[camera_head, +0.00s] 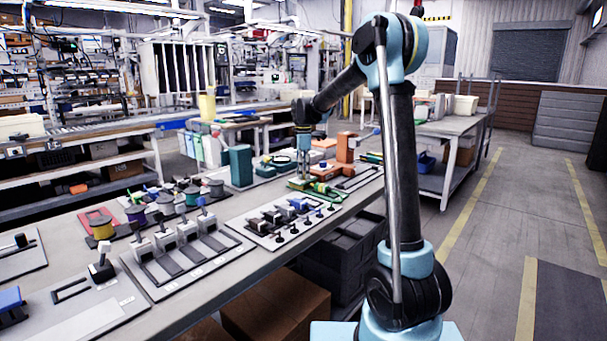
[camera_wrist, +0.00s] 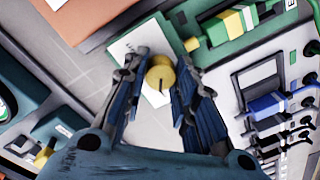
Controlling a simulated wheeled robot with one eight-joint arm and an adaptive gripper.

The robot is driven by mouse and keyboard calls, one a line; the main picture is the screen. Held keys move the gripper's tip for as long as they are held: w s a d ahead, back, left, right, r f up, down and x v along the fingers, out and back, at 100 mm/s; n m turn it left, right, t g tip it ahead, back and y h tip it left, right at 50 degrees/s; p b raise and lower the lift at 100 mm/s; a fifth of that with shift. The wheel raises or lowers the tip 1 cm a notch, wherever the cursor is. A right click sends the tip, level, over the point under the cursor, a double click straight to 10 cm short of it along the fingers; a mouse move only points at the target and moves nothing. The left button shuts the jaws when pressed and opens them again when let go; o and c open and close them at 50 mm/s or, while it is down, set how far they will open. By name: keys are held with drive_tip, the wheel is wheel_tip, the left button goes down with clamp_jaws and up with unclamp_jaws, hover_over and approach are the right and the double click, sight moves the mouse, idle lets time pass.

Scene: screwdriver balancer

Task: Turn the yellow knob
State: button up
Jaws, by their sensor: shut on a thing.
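In the head view my gripper (camera_head: 303,170) points down at the far part of the bench, near green and yellow devices. The knob cannot be made out there.
In the wrist view a green block with a yellow section (camera_wrist: 238,22) is close to the right finger. In the head view lever panels (camera_head: 187,250) fill the near bench.

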drive_tip(key=m, duration=0.6)
drive_tip(key=shift+w, duration=0.15)
drive_tip(key=m, duration=0.5)
drive_tip(key=shift+m, duration=0.3)
drive_tip(key=m, duration=0.6)
drive_tip(key=shift+t+y, duration=0.3)
drive_tip(key=m, duration=0.6)
drive_tip(key=shift+o, duration=0.2)
drive_tip(key=o, duration=1)
drive_tip(key=shift+o, duration=0.2)
wheel_tip(320, 180, up, 12)
drive_tip(key=shift+d, duration=0.35)
